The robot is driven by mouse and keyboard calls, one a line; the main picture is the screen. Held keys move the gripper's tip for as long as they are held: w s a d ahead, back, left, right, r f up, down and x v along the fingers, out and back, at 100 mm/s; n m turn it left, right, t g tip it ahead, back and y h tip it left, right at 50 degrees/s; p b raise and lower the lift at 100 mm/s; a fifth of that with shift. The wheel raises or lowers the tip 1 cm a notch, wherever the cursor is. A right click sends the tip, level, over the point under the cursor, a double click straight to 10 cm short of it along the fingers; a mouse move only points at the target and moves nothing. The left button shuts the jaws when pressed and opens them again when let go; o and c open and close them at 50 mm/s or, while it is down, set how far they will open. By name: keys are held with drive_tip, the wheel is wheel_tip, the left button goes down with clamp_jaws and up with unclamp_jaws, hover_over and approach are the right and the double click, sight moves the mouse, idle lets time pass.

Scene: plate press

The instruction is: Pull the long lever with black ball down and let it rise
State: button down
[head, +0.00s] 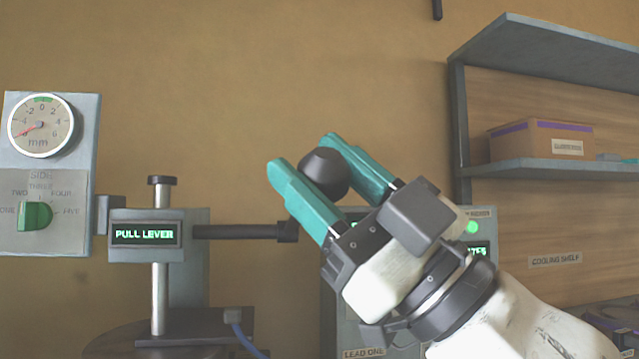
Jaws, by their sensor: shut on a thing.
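The long dark lever (240,231) runs level to the right from the press head (145,236), whose display reads "PULL LEVER". Its outer end is partly hidden behind my gripper. The black ball (325,173) sits between the teal fingers of my gripper (318,168), which is shut on it from the right side. The press's steel column (159,285) stands upright below the head.
A grey panel with a dial gauge (41,125) and a green side selector knob (35,216) is at the left. A control box (362,353) stands behind my gripper. A shelf (550,170) with a cardboard box (540,140) is at the right. A blue cable (243,338) runs by the press base.

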drive_tip(key=shift+s+d+f+g+b, duration=0.1)
drive_tip(key=shift+s+f+g+b, duration=0.1)
drive_tip(key=shift+f+b, duration=0.5)
drive_tip(key=shift+s+d+f+g+b, duration=0.1)
drive_tip(key=shift+s+f+b, duration=0.1)
drive_tip(key=shift+f+b, duration=0.5)
drive_tip(key=shift+f, duration=0.1)
drive_tip(key=c, duration=0.7)
unclamp_jaws()
drive_tip(key=shift+s, duration=0.1)
drive_tip(key=shift+o, duration=0.7)
drive_tip(key=shift+f, duration=0.1)
drive_tip(key=b+v, duration=0.1)
drive_tip(key=v, duration=0.9)
drive_tip(key=shift+d+f+b, duration=0.15)
drive_tip(key=shift+f+b, duration=0.15)
drive_tip(key=shift+b, duration=0.1)
drive_tip(key=shift+s, duration=0.15)
